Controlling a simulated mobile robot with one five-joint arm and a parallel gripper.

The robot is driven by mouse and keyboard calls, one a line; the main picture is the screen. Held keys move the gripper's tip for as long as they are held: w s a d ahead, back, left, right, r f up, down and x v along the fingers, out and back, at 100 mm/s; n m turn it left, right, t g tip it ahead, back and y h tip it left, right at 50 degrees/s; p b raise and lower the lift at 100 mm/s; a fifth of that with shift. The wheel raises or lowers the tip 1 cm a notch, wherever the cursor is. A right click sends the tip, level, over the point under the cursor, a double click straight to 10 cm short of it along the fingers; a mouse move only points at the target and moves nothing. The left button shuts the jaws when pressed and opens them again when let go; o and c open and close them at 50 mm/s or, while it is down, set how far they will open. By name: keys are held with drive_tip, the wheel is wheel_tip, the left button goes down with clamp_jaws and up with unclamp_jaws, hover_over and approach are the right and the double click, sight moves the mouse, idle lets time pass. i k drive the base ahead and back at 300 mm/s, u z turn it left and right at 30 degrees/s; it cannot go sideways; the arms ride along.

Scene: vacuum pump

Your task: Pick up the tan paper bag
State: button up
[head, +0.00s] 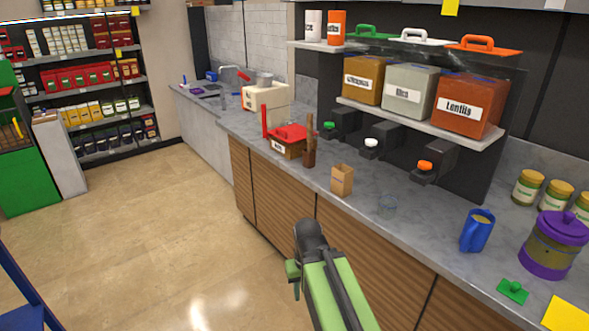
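My green and black arm reaches up from the bottom of the head view, in front of the cabinet doors. Its dark rounded end is below the bag and apart from it. I cannot make out the fingers of my gripper, so I cannot tell whether they are open or shut. Nothing held shows.
A brown wooden post (309,142) and a red-lidded box (287,141) stand left of the bag. Dispensers (466,104) overhang behind. Floor at left is clear.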

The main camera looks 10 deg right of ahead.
sight(341, 179)
drive_tip(key=u, duration=0.75)
drive_tip(key=i, duration=1)
drive_tip(key=u, duration=0.6)
